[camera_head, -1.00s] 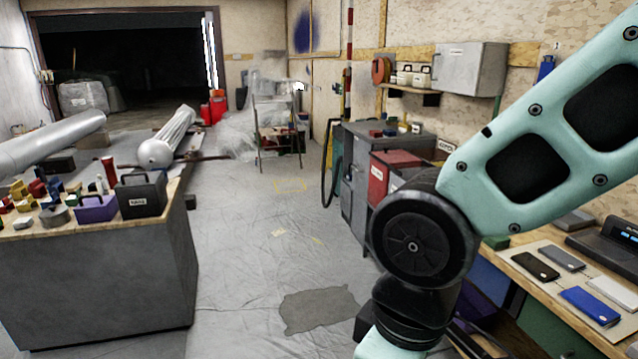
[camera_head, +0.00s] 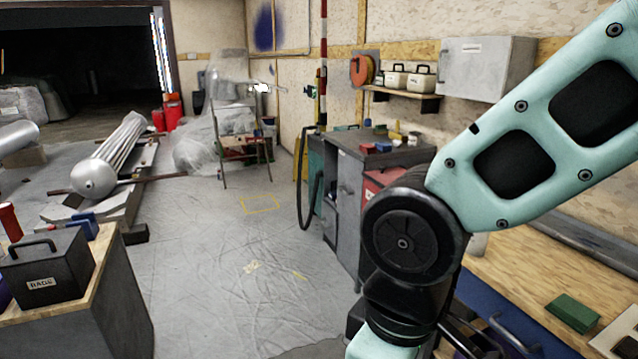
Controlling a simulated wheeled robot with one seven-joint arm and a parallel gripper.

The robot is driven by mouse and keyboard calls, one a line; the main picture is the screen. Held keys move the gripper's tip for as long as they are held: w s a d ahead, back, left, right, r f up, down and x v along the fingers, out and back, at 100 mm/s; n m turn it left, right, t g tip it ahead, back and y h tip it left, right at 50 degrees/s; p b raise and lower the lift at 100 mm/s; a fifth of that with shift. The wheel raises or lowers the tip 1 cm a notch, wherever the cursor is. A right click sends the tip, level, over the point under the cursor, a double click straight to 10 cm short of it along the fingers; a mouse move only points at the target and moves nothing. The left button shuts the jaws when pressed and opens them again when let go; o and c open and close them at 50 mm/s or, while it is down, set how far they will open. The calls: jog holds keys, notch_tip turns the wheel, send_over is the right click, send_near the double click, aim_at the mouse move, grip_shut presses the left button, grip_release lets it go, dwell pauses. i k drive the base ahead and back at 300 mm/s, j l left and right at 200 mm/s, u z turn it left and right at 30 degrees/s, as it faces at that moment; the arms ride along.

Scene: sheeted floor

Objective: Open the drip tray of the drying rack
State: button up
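I cannot make out a drying rack or a drip tray for certain in the head view. A thin-legged metal stand (camera_head: 215,150) with small things on it stands at the back, beside crumpled clear plastic sheeting. I cannot tell whether it is the rack. My teal arm with black joints fills the right side of the view and hides part of the bench and cabinets behind it. My gripper is outside the picture.
Sheeted floor (camera_head: 215,240) lies clear ahead. A bench (camera_head: 118,285) with a dark toolbox (camera_head: 48,268) is close at left. A grey cabinet (camera_head: 348,185) stands right of centre. A wooden workbench (camera_head: 525,275) with a green block (camera_head: 572,313) runs along the right.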

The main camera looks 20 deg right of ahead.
aim_at(617, 253)
jog(key=i+l+z, duration=0.1)
jog(key=i+z, duration=0.45)
jog(key=z, duration=0.2)
jog(key=i+z, duration=0.4)
jog(key=i, duration=0.15)
